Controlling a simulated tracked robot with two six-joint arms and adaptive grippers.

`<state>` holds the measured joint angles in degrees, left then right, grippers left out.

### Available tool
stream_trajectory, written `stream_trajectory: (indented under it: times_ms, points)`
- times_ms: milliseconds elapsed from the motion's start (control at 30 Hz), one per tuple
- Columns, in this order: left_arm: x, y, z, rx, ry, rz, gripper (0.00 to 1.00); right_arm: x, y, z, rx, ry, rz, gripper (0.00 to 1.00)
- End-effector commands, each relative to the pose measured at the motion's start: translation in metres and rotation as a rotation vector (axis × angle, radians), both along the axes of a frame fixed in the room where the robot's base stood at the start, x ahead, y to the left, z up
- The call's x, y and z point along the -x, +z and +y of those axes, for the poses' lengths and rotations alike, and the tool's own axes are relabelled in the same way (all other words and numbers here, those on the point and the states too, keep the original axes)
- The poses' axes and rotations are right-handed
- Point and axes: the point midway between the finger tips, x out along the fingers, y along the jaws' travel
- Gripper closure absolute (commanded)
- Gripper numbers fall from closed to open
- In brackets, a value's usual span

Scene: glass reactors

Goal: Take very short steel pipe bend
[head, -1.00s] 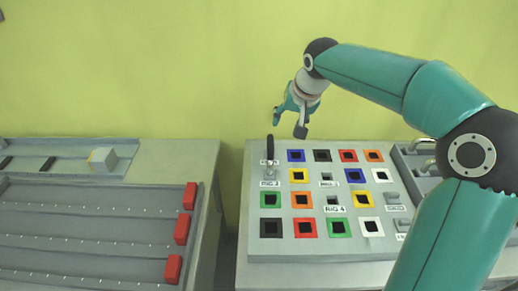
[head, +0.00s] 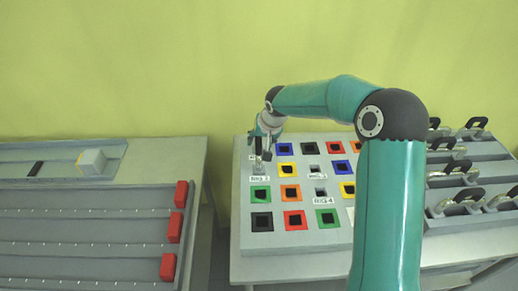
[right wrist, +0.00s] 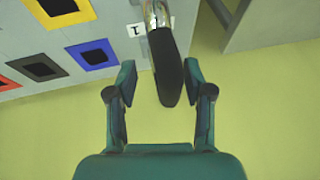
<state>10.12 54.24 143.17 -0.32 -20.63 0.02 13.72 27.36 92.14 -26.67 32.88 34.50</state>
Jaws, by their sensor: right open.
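A steel pipe piece with a black handle (right wrist: 167,65) stands at the board's upper-left corner; its shiny steel part (right wrist: 156,14) shows at the top of the right wrist view. I cannot tell its full shape or length. My right gripper (head: 262,146) is over that corner in the head view and largely hides the piece. In the right wrist view my right gripper (right wrist: 160,82) is open, with a finger on each side of the black handle and gaps visible on both sides. My left gripper is not in view.
The grey board (head: 245,235) has coloured square sockets and small labels. A rack (head: 440,225) at the right holds several steel pieces with black handles. A left table (head: 190,150) carries a grey rail tray with red blocks (head: 174,228) and a pale cube (head: 92,161).

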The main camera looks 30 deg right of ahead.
Motion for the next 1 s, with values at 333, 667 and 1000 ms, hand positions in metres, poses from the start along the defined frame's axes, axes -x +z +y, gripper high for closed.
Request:
stream_trajectory:
  times_ms: [333,667,1000]
  points:
    - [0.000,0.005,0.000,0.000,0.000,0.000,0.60,-0.009,-0.018,-0.001,0.001,0.000,-0.001,0.48]
    - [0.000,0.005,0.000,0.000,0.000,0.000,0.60,-0.009,-0.017,-0.001,0.001,0.001,-0.001,0.92]
    - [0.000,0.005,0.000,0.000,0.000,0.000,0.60,-0.010,-0.016,0.000,0.000,0.000,-0.003,1.00]
